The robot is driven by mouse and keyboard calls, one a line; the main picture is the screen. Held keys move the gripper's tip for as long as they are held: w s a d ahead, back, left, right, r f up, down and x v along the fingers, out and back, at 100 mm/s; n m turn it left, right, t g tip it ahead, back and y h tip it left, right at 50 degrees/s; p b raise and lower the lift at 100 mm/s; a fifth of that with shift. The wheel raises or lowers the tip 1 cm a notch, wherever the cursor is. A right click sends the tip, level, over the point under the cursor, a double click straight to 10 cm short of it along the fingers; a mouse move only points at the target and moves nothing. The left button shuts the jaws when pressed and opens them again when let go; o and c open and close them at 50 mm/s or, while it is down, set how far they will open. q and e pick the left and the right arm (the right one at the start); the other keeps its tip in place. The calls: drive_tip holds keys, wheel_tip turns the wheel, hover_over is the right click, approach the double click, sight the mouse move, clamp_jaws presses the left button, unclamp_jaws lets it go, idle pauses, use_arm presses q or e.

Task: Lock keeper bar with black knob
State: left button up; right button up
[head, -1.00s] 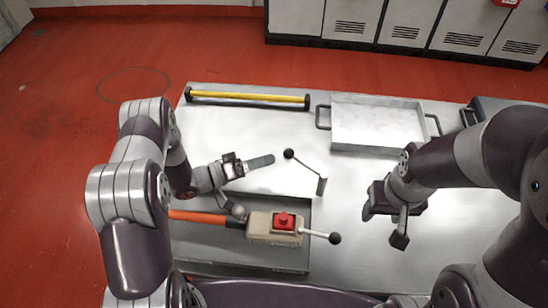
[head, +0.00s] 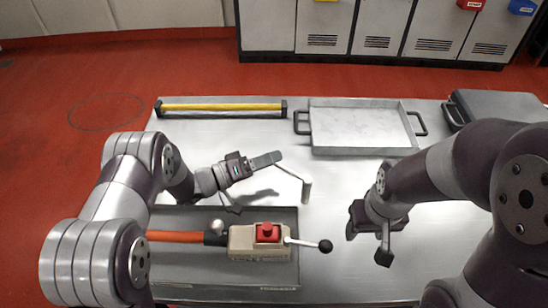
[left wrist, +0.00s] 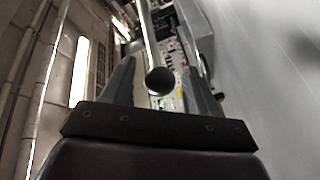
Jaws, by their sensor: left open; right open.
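A thin pale bar (head: 291,174) rises from a bent metal plate (head: 306,191) on the table; its knob end is hidden behind my left gripper (head: 268,159) in the head view. In the left wrist view, the black knob (left wrist: 160,80) sits between the two open fingers, with the bar (left wrist: 150,35) running away from it. Whether a finger touches the knob cannot be told. A second black knob (head: 326,246) ends a white lever on a beige box (head: 250,242) with a red button (head: 267,232). My right gripper (head: 368,238) is open and empty over the table.
The beige box and orange handle (head: 176,237) lie in a grey tray (head: 190,277) at the front left. A yellow bar (head: 220,107) lies along the back edge. A metal pan (head: 362,128) and a dark case (head: 495,105) stand at the back right.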

use_arm(q)
drive_tip(key=shift+x, duration=1)
clamp_jaws()
drive_tip(key=shift+s+a+r+n+t+y+p, duration=0.3)
drive_tip(key=shift+s+n+t+y+p, duration=0.15)
drive_tip(key=shift+t+p, duration=0.35)
drive_tip(key=shift+s+f+n, duration=0.15)
drive_tip(key=shift+n, duration=0.1)
drive_tip(key=shift+a+f+t, duration=0.1)
drive_tip(key=shift+f+t, duration=0.05)
drive_tip(key=shift+t, duration=0.15)
unclamp_jaws()
